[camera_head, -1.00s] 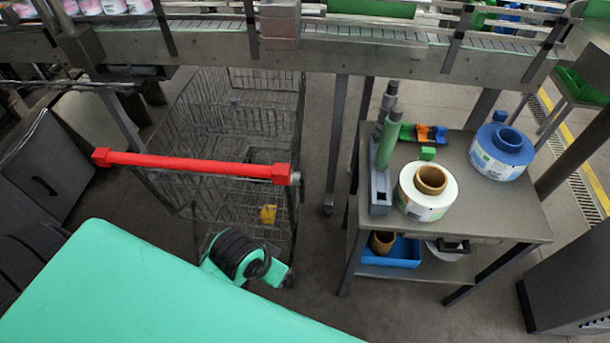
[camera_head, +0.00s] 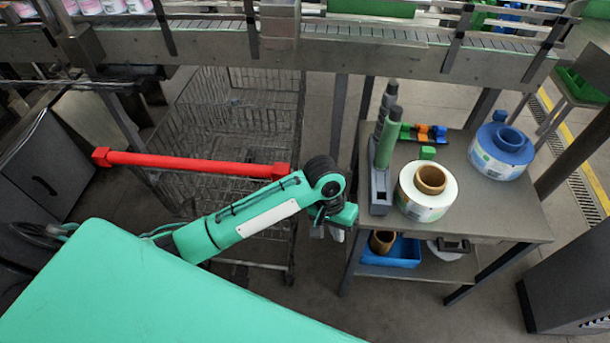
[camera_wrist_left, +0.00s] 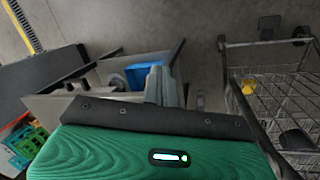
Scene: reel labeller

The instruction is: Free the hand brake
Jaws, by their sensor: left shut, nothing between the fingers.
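I cannot make out a hand brake for certain in either view. The wire cart (camera_head: 215,120) with a red handle bar (camera_head: 190,164) stands under the conveyor; it also shows in the left wrist view (camera_wrist_left: 272,72). My left gripper (camera_head: 328,234) points down between the cart and the grey side table (camera_head: 505,215), shut and empty. Its arm passes in front of the cart's near right corner and hides part of it. In the left wrist view the grey fingers (camera_wrist_left: 163,86) show beyond the green housing. My right gripper is out of view.
The table holds a white reel (camera_head: 425,208), a blue reel (camera_head: 503,150) and a grey stand with green cylinders (camera_head: 388,135). A blue bin (camera_head: 403,252) sits on its lower shelf. The conveyor (camera_head: 400,50) crosses the back. Floor is open in front of the table.

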